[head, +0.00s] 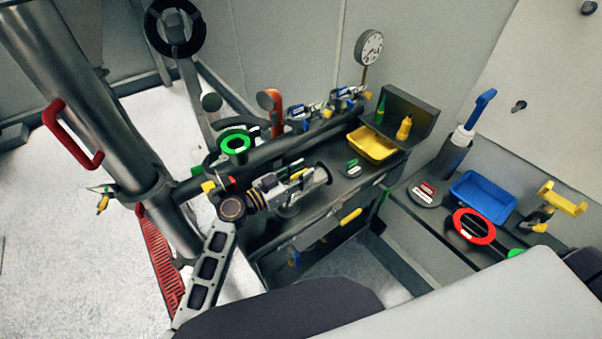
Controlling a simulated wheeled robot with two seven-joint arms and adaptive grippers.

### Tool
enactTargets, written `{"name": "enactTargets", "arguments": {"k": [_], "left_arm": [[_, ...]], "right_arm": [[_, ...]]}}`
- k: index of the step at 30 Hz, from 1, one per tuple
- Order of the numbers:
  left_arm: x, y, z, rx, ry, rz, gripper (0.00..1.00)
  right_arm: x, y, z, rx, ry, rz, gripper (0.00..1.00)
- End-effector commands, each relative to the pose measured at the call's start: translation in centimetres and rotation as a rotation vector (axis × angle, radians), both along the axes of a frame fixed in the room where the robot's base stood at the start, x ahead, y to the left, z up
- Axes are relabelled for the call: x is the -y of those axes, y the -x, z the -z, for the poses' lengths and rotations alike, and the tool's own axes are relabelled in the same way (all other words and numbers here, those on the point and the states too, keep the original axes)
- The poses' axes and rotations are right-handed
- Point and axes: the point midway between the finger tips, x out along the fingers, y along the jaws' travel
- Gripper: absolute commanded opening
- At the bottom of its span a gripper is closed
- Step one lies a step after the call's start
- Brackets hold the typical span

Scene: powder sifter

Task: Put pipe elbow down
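My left gripper (287,190) reaches in from the left over the dark workbench (318,216) and points to the right. A grey metallic cylindrical piece (316,177) shows at its fingertips, just above or on the bench top. It may be the pipe elbow, but its full shape is hidden among the fingers. I cannot tell whether the fingers are closed on it or only beside it. My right gripper is not in view.
Blue-handled valves (305,117) and a gauge (369,47) stand behind. At right, a shelf holds a blue tray (484,196), a red ring (474,226) and a yellow-topped tool (562,199). A thick pipe (95,110) stands left.

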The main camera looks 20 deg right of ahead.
Motion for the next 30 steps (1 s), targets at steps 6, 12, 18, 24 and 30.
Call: {"name": "enactTargets", "arguments": {"k": [6,12,18,24,30], "left_arm": [[0.0,0.0,-0.1,0.000,0.000,0.000,0.30],[-0.8,0.2,0.0,0.000,-0.001,-0.001,0.30],[-2.7,1.0,0.1,0.002,-0.002,-0.001,0.30],[-4.8,1.8,0.1,0.001,-0.003,0.000,0.30],[-6.5,2.4,0.0,0.000,0.000,-0.001,0.30]], "right_arm": [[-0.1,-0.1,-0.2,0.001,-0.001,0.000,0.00],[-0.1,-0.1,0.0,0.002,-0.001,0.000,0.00],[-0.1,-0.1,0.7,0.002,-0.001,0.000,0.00],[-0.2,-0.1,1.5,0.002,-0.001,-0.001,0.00],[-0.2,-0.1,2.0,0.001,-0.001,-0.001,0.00]]}}
